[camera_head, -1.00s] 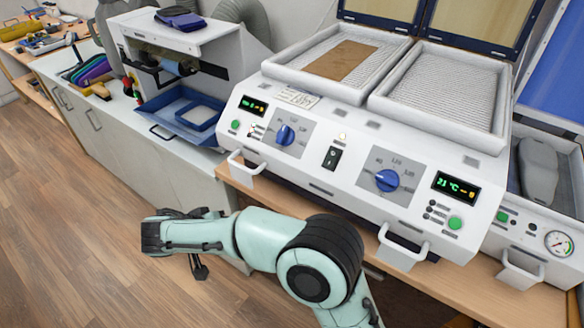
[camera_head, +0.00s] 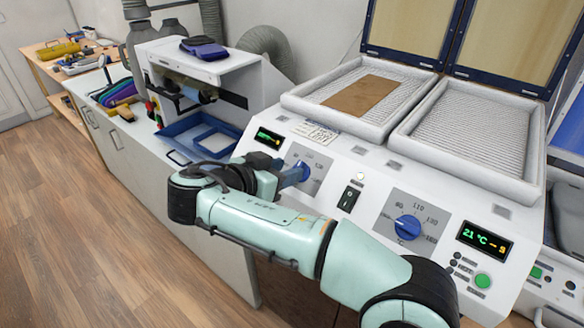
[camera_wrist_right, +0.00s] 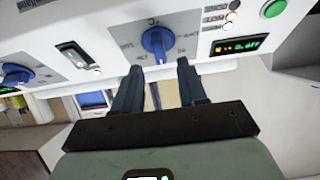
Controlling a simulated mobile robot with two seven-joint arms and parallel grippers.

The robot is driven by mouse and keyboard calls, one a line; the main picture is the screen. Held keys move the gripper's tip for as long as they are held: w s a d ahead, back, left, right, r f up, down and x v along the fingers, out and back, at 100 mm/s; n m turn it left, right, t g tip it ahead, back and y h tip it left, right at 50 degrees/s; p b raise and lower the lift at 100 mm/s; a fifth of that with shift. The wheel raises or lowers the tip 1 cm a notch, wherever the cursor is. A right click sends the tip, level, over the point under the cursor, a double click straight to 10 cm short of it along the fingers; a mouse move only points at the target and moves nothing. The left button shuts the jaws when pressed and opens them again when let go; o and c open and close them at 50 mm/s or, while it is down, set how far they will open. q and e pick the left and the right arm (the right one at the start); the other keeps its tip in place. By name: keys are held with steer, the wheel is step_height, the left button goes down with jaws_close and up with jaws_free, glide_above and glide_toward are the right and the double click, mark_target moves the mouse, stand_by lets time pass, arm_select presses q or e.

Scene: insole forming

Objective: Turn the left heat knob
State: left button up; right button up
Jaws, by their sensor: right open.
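The left heat knob (camera_head: 297,174) is blue, on the sloped front panel of the white heating unit (camera_head: 345,160). In the head view my right gripper is right at it, and my wrist and fingers partly cover it. In the right wrist view, which is upside down, the left heat knob (camera_wrist_right: 157,41) shows whole. The open fingers of my right gripper (camera_wrist_right: 158,68) point at it, one toward each side. Their tips are just short of it in the picture; I cannot tell whether they touch. My left gripper is not in view.
A second blue knob (camera_head: 408,227), a black switch (camera_head: 349,198) and a display reading 21 °C (camera_head: 484,242) lie further right on the panel. A brown sheet (camera_head: 361,95) lies on the left bed. A blue tray (camera_head: 198,138) stands left of the unit.

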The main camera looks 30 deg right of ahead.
steer(key=shift+x, duration=1.65)
jaws_close()
